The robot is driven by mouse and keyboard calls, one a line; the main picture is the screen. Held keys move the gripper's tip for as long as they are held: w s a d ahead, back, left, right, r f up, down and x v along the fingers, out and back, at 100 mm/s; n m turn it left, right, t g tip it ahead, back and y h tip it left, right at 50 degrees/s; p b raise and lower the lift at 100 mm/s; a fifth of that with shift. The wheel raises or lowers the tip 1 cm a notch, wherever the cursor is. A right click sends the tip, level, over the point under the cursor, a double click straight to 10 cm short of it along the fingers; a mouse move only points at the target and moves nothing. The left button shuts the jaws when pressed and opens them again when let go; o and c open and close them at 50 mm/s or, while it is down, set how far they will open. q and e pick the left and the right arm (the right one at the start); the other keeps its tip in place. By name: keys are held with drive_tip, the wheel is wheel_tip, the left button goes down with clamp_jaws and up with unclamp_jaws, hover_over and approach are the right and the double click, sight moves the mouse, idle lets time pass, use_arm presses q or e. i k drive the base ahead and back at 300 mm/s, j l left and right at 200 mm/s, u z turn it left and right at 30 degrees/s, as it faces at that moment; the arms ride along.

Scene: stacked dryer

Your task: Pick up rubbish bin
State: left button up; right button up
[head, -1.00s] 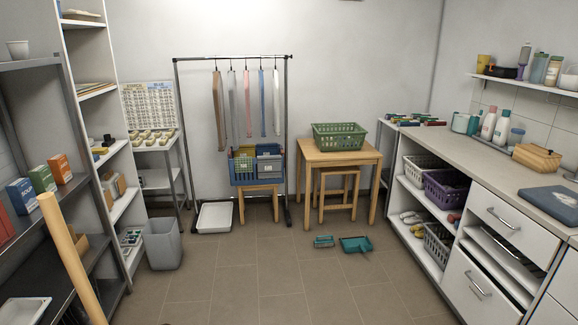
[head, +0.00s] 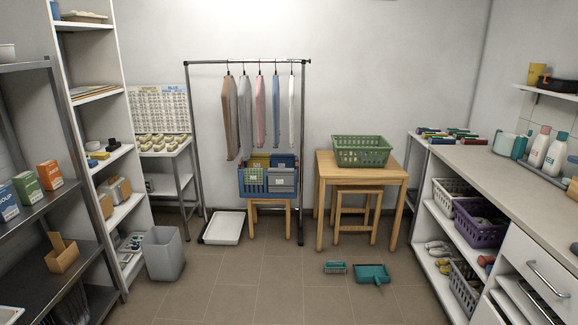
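The rubbish bin (head: 164,254) is a grey, open-topped, tapered bin. It stands upright on the tiled floor at the left, just right of the foot of the white shelf unit. Nothing visible is inside its opening. Neither of my grippers shows in the head view, so their state and their distance from the bin cannot be seen.
Shelves (head: 118,222) stand close on the bin's left. A white tray (head: 224,228) lies under the clothes rack (head: 302,150). A teal dustpan (head: 372,274) and brush (head: 335,267) lie on the floor by the wooden table (head: 318,200). The floor (head: 260,290) right of the bin is clear.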

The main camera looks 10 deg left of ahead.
sight(161, 247)
drive_tip(key=i+u, duration=0.2)
drive_tip(key=i, duration=0.4)
drive_tip(key=i+l+u, duration=0.2)
drive_tip(key=i, duration=0.4)
drive_tip(key=i+l+u, duration=0.2)
drive_tip(key=i, duration=0.4)
drive_tip(key=j, duration=0.1)
